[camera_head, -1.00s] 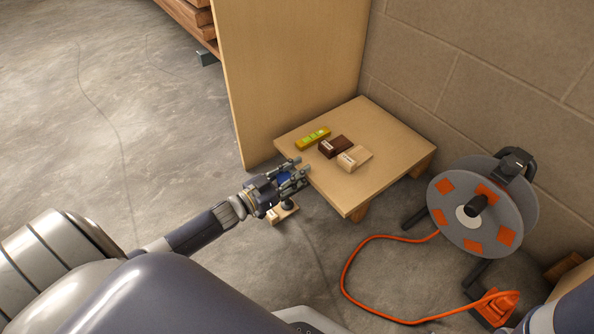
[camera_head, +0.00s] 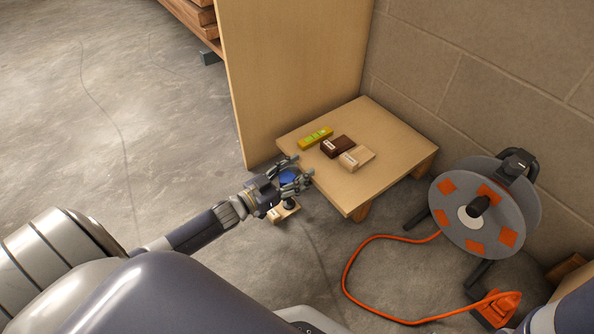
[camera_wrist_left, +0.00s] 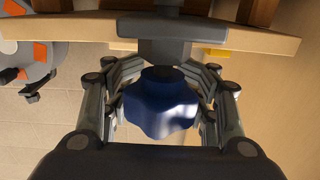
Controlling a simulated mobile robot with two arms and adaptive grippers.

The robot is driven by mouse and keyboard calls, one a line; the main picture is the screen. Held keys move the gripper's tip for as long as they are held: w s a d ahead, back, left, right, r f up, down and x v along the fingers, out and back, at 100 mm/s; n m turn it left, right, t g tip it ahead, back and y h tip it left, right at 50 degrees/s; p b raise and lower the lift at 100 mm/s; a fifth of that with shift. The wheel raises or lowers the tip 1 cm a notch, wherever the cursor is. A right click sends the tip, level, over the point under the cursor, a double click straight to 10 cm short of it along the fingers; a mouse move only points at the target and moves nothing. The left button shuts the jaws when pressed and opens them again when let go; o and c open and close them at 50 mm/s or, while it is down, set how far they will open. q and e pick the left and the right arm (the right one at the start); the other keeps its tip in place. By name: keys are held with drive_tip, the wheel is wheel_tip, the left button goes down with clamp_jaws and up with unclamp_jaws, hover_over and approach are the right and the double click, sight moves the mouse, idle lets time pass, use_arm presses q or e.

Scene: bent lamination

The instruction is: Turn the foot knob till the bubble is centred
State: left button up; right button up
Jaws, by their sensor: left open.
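The blue foot knob (camera_head: 289,176) is at the near left corner of the low wooden table (camera_head: 395,165). In the left wrist view the lobed knob (camera_wrist_left: 160,105) sits below a dark fitting at the table edge. My left gripper (camera_head: 299,169) is open, with its fingers on either side of the knob; gaps show beside it in the wrist view. The yellow level (camera_head: 316,138) with green vials lies on the tabletop; its bubble is too small to read. My right gripper is not in view.
A dark brown block (camera_head: 338,147) and a pale block (camera_head: 356,158) lie beside the level. A small wooden piece (camera_head: 283,213) is on the floor below the knob. A cable reel (camera_head: 485,205) with orange cable (camera_head: 347,268) stands right. A tall panel (camera_head: 295,75) stands behind.

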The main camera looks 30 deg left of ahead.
sight(280, 183)
use_arm(q)
drive_tip(key=shift+s, duration=0.1)
drive_tip(key=v, duration=1.1)
drive_tip(key=shift+s+a+r, duration=0.1)
drive_tip(key=shift+s+a, duration=0.05)
drive_tip(key=shift+s, duration=0.25)
drive_tip(key=shift+o, duration=0.3)
